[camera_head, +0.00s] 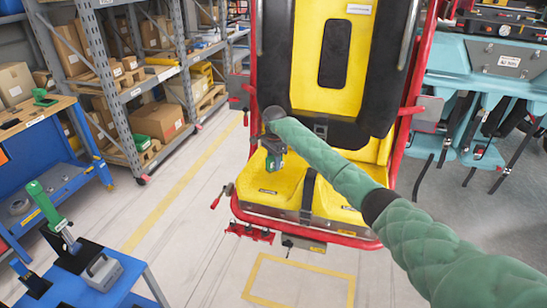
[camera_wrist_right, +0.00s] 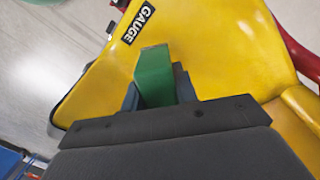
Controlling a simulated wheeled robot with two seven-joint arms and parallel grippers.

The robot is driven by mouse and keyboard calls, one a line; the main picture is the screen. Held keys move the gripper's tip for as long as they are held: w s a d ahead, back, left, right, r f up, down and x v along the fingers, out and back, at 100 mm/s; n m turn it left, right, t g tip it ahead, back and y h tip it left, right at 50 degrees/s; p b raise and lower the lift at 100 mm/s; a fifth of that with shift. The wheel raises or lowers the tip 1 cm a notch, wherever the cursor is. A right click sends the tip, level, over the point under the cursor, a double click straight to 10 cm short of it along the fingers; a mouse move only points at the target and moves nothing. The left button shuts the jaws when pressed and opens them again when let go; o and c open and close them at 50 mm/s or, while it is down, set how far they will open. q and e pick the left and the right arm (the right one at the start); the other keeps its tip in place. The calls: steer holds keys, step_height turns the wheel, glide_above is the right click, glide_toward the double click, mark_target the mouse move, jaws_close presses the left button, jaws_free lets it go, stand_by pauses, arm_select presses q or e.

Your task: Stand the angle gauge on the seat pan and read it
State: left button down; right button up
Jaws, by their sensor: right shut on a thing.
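The yellow seat pan (camera_head: 335,205) of the red-framed coaster seat is in the middle of the head view. It fills much of the right wrist view (camera_wrist_right: 225,45), where a black label reads GAUGE (camera_wrist_right: 138,26). My right gripper (camera_head: 272,155) is over the left part of the pan. It is shut on a green block-like piece, seemingly the angle gauge (camera_wrist_right: 155,75), which stands out between the fingers. The gauge's lower part and any display are hidden. I cannot tell whether it touches the pan. My left gripper is not in view.
A blue cart (camera_head: 140,300) at the lower left carries a green-handled tool (camera_head: 48,205) and a grey handled block (camera_head: 103,270). A blue workbench (camera_head: 75,135) and box-filled shelving (camera_head: 115,95) stand at left. Teal seats (camera_head: 485,70) are at right. The floor left of the seat is clear.

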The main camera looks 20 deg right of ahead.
steer(key=shift+w+f+m, duration=0.15)
steer(key=shift+w+m, duration=0.3)
steer(key=shift+m, duration=0.15)
steer(key=shift+w+f+p, duration=0.15)
steer(key=shift+f+p, duration=0.1)
steer(key=shift+p, duration=0.05)
steer(key=shift+a+f, duration=0.1)
steer(key=shift+f, duration=1.8)
arm_select(q)
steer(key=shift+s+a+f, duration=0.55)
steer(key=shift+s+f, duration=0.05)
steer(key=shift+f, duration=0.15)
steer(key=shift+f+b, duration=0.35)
steer(key=shift+b, duration=0.2)
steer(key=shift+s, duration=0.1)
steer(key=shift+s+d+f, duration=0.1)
arm_select(e)
steer(key=shift+s+f, duration=0.1)
steer(key=shift+s, duration=0.1)
